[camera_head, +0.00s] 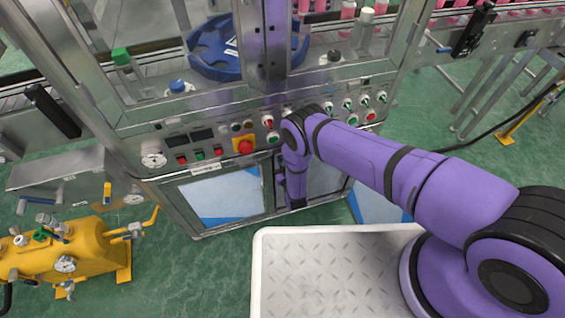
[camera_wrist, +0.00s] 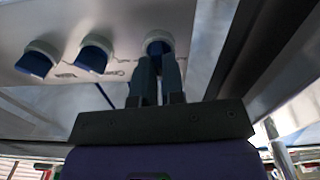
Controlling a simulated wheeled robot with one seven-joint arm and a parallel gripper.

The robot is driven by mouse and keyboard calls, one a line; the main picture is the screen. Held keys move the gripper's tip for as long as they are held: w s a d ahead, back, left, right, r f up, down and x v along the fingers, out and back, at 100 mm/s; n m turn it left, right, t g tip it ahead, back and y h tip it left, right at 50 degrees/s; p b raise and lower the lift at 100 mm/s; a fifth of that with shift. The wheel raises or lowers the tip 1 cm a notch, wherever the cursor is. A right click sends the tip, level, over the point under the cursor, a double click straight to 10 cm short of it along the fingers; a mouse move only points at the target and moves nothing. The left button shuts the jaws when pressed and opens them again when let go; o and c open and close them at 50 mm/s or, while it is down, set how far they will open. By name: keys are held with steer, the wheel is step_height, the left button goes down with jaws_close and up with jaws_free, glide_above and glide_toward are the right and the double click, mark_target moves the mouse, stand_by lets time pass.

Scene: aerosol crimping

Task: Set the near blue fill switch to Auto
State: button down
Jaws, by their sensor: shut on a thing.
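In the wrist view, three blue switches with white collars sit in a row on a pale panel. My gripper (camera_wrist: 160,64) is shut on the rightmost blue switch (camera_wrist: 156,47), with one dark finger on each side of its knob. The middle blue switch (camera_wrist: 93,56) and the left blue switch (camera_wrist: 36,62) stand free of the fingers. The held knob is partly hidden by the fingers, and its pointing direction and the panel lettering cannot be read. In the head view my arm covers the place where my gripper works.
The machine's front panel carries a red emergency button (camera_head: 244,147), a gauge (camera_head: 153,160) and several small knobs. A yellow tank (camera_head: 75,250) stands at the lower left. A white tread-plate platform (camera_head: 330,270) is in front. A dark beam (camera_wrist: 255,50) runs close beside my gripper.

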stand_by(0.4)
steer(key=c, duration=1.2)
jaws_free()
steer(key=shift+s, duration=0.1)
steer(key=v, duration=1)
steer(key=shift+s+d, duration=0.1)
steer(key=shift+s, duration=0.25)
